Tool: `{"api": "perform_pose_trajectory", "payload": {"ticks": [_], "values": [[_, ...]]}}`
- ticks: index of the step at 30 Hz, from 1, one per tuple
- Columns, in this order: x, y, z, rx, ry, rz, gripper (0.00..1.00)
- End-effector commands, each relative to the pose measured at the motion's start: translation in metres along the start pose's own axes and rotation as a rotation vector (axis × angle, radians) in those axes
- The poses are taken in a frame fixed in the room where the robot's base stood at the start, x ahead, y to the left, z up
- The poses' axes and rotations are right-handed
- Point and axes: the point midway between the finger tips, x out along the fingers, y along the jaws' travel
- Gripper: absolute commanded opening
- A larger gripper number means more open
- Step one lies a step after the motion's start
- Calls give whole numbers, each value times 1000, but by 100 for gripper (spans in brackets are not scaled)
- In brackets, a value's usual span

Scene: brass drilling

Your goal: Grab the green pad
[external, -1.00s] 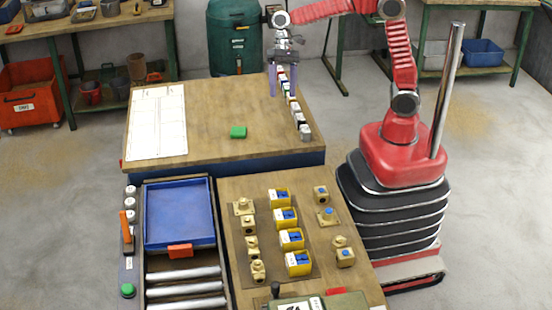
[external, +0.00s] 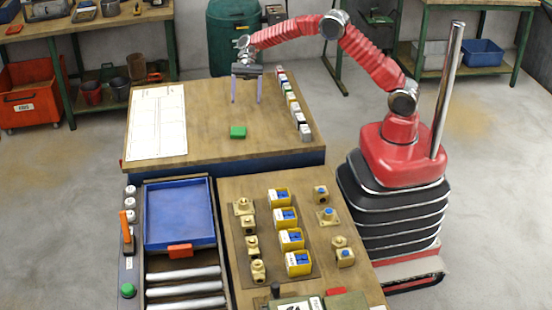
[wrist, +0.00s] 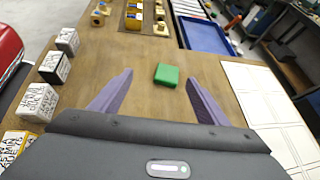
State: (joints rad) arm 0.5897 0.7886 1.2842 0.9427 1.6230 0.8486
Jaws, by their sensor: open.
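The green pad (external: 238,132) is a small flat block lying on the bare wooden top of the back table. It also shows in the wrist view (wrist: 167,75), ahead of my gripper and between the lines of its two fingers. My gripper (external: 246,101) hangs above the table, behind the pad as the external view shows it. Its two purple fingers (wrist: 158,95) are spread wide with nothing between them. The pad is apart from both fingers and fully visible.
A row of small labelled blocks (external: 294,104) stands along the table's right edge. A white ruled sheet (external: 157,122) lies on the left. In front are a blue tray (external: 179,214) and a board (external: 228,190) with brass fittings and yellow bins. The wood around the pad is clear.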

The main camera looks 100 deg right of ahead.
Motion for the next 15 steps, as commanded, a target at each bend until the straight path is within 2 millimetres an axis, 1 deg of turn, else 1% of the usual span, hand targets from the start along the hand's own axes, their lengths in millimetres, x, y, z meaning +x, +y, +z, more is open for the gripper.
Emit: {"api": "perform_pose_trajectory", "payload": {"ticks": [1,3,6,9,15], "values": [[-3,-4,-13,29,-25,-10,69],[-6,-8,-24,63,-58,-21,69],[-11,-12,-37,97,-94,-33,69],[-13,-14,-43,115,-114,-40,69],[-14,-15,-44,118,-118,-41,69]]}}
